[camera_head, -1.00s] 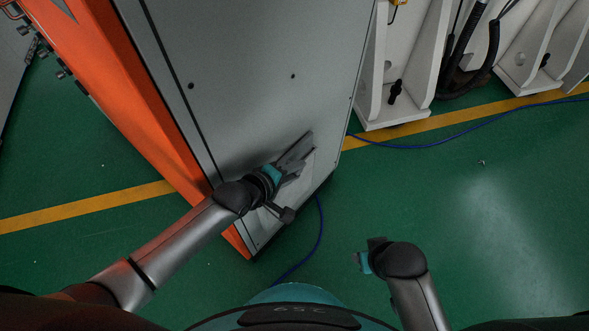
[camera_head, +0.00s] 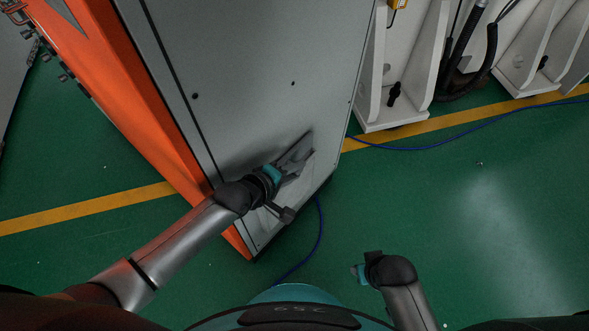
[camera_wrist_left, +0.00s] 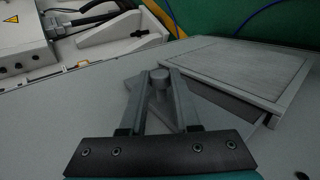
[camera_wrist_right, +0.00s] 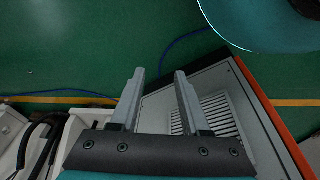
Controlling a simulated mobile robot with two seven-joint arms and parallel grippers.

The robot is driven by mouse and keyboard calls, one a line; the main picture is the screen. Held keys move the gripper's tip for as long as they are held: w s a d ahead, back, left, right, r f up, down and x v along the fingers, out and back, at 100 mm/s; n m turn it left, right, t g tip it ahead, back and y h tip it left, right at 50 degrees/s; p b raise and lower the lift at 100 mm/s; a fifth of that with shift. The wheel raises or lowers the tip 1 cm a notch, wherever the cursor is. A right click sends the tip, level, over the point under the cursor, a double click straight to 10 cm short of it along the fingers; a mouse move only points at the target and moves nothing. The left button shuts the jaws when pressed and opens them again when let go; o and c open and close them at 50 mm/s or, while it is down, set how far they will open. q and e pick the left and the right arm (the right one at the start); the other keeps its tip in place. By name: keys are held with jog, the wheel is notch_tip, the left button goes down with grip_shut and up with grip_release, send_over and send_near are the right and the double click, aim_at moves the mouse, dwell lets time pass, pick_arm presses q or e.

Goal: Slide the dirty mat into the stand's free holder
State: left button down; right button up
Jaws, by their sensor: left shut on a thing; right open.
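My left gripper (camera_head: 300,152) is at the lower side of a grey cabinet (camera_head: 265,60). In the left wrist view its fingers (camera_wrist_left: 160,76) are shut on a small rounded grey knob (camera_wrist_left: 159,80), with a flat grey plate just beyond. Beside it is a light-framed panel (camera_wrist_left: 250,68) with a grey mesh-like face; I cannot tell whether this is the dirty mat. My right gripper (camera_head: 366,265) is open and empty over the green floor, apart from the cabinet. No stand or holder can be made out.
The right wrist view shows a white slatted grille (camera_wrist_right: 215,115) on the cabinet. White machine bases (camera_head: 400,75) stand at the upper right. A blue cable (camera_head: 318,235) runs along the floor near the cabinet.

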jog(key=shift+s+d+f+p, duration=0.25)
jog(key=shift+s+f+p, duration=0.3)
jog(key=shift+f, duration=0.35)
